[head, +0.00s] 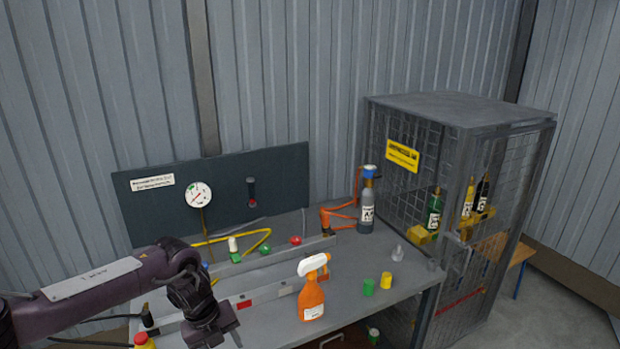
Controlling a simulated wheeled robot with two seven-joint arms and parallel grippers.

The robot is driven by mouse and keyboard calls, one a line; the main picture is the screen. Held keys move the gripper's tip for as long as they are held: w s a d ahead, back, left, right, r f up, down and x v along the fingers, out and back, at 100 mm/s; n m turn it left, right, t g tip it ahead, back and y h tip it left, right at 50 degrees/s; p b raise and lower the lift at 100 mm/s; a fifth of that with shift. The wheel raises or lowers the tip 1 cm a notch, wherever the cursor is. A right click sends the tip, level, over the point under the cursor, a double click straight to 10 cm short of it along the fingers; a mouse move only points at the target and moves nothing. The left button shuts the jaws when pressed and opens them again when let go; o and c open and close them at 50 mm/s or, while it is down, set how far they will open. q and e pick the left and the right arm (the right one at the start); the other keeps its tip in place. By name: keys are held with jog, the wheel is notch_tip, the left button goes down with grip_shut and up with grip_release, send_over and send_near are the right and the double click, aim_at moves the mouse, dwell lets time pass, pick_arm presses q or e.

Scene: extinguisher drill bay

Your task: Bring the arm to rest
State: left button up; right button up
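My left arm comes in from the left over the front of the grey bench (400,278). My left gripper (212,338) hangs down near the bench's front left, low in the picture. Its fingertips are not clear, so I cannot tell whether it is open or shut. I see nothing held in it. An orange spray bottle (311,298) with a white head stands upright to the right of the gripper, apart from it. My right arm and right gripper are not in view.
A grey cylinder with a blue top (367,205) stands at the back right. A green cap (368,287) and a yellow cap (386,280) stand on the bench. A mesh cage (450,180) holding several bottles is at right. A gauge (198,195) is on the dark back panel (285,170).

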pick_arm(q)
jog(key=d+f+n+t+h+b, duration=0.25)
jog(key=d+f+n+h, duration=0.35)
jog(key=d+f, duration=0.9)
jog(key=s+a+f+n+t+y, duration=0.15)
jog(key=s+f+n, duration=0.25)
jog(key=f+n, duration=0.4)
jog(key=s+a+f+n+y, duration=0.2)
jog(key=s+a+f+n, duration=0.15)
jog(key=s+f, duration=0.5)
jog(key=s+a+f+n+g+y, duration=0.1)
jog(key=s+a+f+n, duration=0.2)
jog(key=s+a+f, duration=0.5)
jog(key=s+a+f+n+y, duration=0.15)
jog(key=s+f+n, duration=0.25)
jog(key=s+f, duration=0.5)
jog(key=s+a+f+n+g+y+b, duration=0.1)
jog(key=s+a+n+g+y, duration=0.1)
jog(key=s, duration=1.5)
jog(key=shift+s+a+n+g, duration=0.35)
jog(key=shift+a+n, duration=0.2)
jog(key=shift+a, duration=0.5)
jog(key=shift+f, duration=0.1)
